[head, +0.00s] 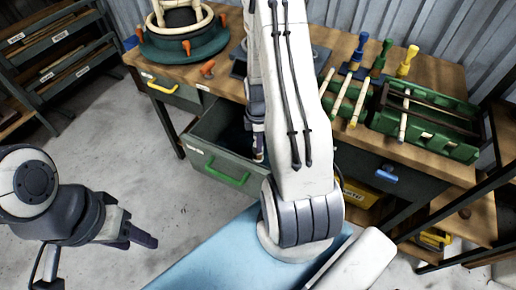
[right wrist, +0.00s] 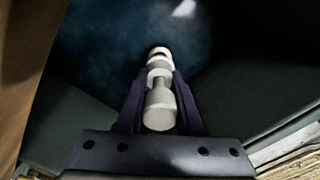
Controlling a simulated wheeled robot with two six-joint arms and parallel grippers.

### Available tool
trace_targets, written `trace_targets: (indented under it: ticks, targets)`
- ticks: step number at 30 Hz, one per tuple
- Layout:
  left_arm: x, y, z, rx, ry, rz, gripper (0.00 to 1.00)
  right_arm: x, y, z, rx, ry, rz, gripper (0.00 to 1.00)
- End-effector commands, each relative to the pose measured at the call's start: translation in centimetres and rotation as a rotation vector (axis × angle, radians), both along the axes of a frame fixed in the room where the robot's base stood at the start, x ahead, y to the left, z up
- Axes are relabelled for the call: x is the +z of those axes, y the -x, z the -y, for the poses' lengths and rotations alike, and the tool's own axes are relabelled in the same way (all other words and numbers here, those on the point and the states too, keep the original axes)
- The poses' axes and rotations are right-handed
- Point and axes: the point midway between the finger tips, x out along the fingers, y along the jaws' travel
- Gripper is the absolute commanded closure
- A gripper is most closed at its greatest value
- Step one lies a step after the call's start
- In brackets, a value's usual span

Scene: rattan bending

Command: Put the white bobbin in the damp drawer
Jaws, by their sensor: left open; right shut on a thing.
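The white bobbin (right wrist: 160,105) is held upright between the purple fingers of my right gripper (right wrist: 160,78) in the right wrist view. Below it is the dark blue inside of the open drawer. In the head view my right gripper (head: 259,150) reaches down into the pulled-out drawer (head: 215,166), which has a dark green front, a green handle and a small label too small to read surely. My arm hides part of the drawer, and I cannot make out the bobbin there. My left gripper (head: 137,232) is open and empty over the floor, far left of the drawer.
A wooden workbench (head: 440,78) carries a green crate (head: 430,125), several colored-handled tools and a round green bending jig (head: 185,42). A closed drawer (head: 165,90) with a yellow handle is to the left. A shelf rack stands far left. The concrete floor (head: 120,150) is clear.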

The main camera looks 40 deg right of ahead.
Motion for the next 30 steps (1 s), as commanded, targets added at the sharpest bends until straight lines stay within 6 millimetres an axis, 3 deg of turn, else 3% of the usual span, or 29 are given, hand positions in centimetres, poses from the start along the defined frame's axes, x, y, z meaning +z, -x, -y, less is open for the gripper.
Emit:
trace_targets:
  ticks: [6, 18, 19, 21, 30]
  targets:
    - [-0.4, 0.0, 0.0, 0.000, 0.000, 0.000, 0.50, -2.9, 0.1, 0.0, 0.000, -0.002, -0.003, 1.00]
    - [-0.6, 0.0, 0.0, 0.000, 0.000, 0.000, 0.50, -3.5, 0.1, 0.0, 0.000, -0.001, -0.002, 1.00]
    - [-0.5, 0.0, 0.0, 0.000, 0.000, 0.000, 0.50, -3.4, 0.0, 0.0, 0.000, -0.001, -0.002, 0.54]
    - [-0.5, 0.0, 0.0, 0.000, 0.000, 0.000, 0.50, -3.3, 0.1, 0.0, 0.000, -0.001, -0.002, 0.35]
    - [-0.4, 0.0, 0.0, 0.000, 0.000, 0.000, 0.50, -3.2, 0.0, 0.0, 0.000, -0.001, -0.001, 0.35]
